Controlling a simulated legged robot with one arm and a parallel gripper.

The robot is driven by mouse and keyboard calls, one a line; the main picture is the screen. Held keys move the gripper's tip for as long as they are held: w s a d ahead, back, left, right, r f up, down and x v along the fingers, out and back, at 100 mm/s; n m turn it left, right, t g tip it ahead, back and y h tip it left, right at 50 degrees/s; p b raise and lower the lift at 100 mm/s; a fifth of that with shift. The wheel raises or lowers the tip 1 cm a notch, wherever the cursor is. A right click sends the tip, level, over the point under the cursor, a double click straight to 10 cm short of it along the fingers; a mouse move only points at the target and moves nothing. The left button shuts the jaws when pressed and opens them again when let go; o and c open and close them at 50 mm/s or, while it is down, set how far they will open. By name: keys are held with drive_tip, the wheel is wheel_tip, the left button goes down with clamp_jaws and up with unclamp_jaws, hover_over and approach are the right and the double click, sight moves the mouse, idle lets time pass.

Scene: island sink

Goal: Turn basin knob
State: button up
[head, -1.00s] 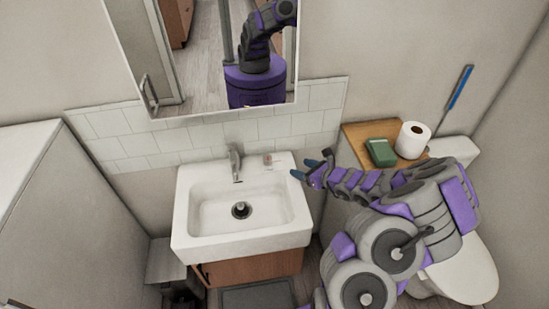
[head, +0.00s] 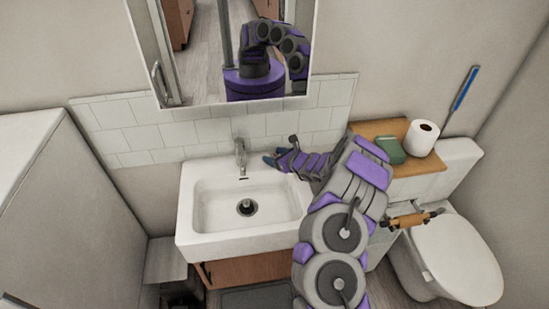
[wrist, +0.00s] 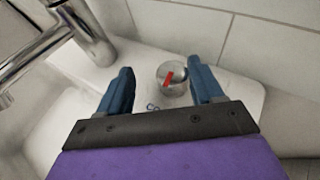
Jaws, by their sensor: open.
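The basin knob (wrist: 172,78) is a small clear round knob with a red mark, on the back right ledge of the white basin (head: 205,235). In the wrist view it lies ahead of and between my open blue fingertips, nearer the right one; I cannot tell whether it is within their reach. My gripper (wrist: 160,84) is open and empty. In the head view my gripper (head: 272,160) is over the basin's back right corner and hides the knob. The grey metal tap (head: 240,157) stands at the back of the basin, left of my gripper; it also shows in the wrist view (wrist: 85,35).
A tiled wall (head: 205,135) rises close behind the basin, with a mirror (head: 225,60) above. To the right are a wooden shelf (head: 378,130), a green box (head: 391,150), a paper roll (head: 422,138) and the toilet (head: 455,262). The basin bowl is empty.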

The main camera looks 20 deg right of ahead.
drive_tip(key=shift+w+a+f, duration=0.1)
drive_tip(key=shift+w+f, duration=0.1)
drive_tip(key=shift+w, duration=0.05)
drive_tip(key=shift+w+d+f, duration=0.1)
drive_tip(key=shift+d, duration=0.1)
drive_tip(key=shift+d+f, duration=0.1)
drive_tip(key=shift+d, duration=0.95)
drive_tip(key=shift+w+a, duration=0.1)
drive_tip(key=shift+a, duration=0.9)
drive_tip(key=c, duration=0.5)
drive_tip(key=shift+d, duration=0.15)
drive_tip(key=c, duration=0.3)
drive_tip(key=shift+d, duration=0.4)
drive_tip(key=shift+c, duration=1.2)
drive_tip(key=shift+a, duration=0.15)
drive_tip(key=shift+a, duration=0.1)
